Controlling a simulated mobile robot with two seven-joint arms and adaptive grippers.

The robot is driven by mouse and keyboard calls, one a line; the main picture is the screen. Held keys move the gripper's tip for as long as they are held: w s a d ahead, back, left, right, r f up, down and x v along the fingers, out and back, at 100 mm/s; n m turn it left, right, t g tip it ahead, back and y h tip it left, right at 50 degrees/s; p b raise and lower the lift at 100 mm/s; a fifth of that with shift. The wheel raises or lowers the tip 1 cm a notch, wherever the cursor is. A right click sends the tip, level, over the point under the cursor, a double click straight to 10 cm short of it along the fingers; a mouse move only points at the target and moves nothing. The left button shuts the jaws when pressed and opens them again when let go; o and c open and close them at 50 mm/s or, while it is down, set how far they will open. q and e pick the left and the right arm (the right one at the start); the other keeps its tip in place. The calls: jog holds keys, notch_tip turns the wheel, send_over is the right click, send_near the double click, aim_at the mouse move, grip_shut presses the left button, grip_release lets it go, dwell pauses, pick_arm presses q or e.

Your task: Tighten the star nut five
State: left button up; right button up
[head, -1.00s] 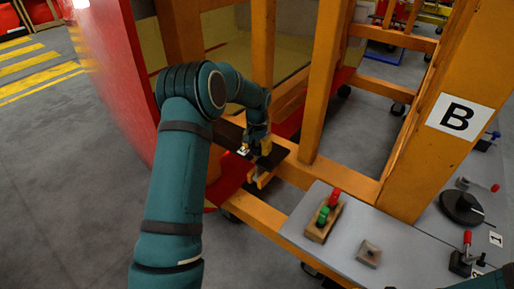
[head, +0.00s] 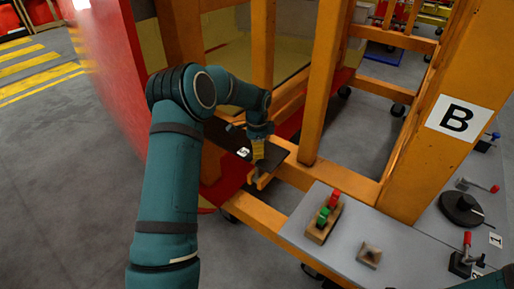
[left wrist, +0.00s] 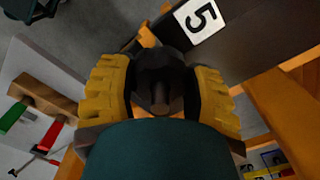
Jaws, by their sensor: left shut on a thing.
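The dark star nut (left wrist: 160,82) shows in the left wrist view between the yellow fingers of my left gripper (left wrist: 160,100), which is shut on it. A white label "5" (left wrist: 199,18) sits beside it on a dark plate (left wrist: 255,40). In the head view my left gripper (head: 258,150) points down at the dark plate (head: 222,138) on the orange frame, with the label (head: 244,152) just left of the fingers. The nut itself is hidden there. My right gripper is in neither view.
Orange frame posts (head: 313,80) stand right of and behind my left gripper. A grey worktop (head: 330,252) at lower right holds a wooden block with red and green pieces (head: 324,218) and a small square block (head: 369,255). A red panel (head: 115,80) is on the left.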

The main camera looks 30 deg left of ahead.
pick_arm(q)
jog(key=m, duration=0.6)
jog(key=shift+r+p, duration=0.1)
jog(key=shift+p, duration=0.3)
dwell(0.3)
jog(key=o, duration=1.2)
notch_tip(320, 180, up, 12)
jog(key=shift+f, duration=0.1)
jog(key=shift+s, duration=0.1)
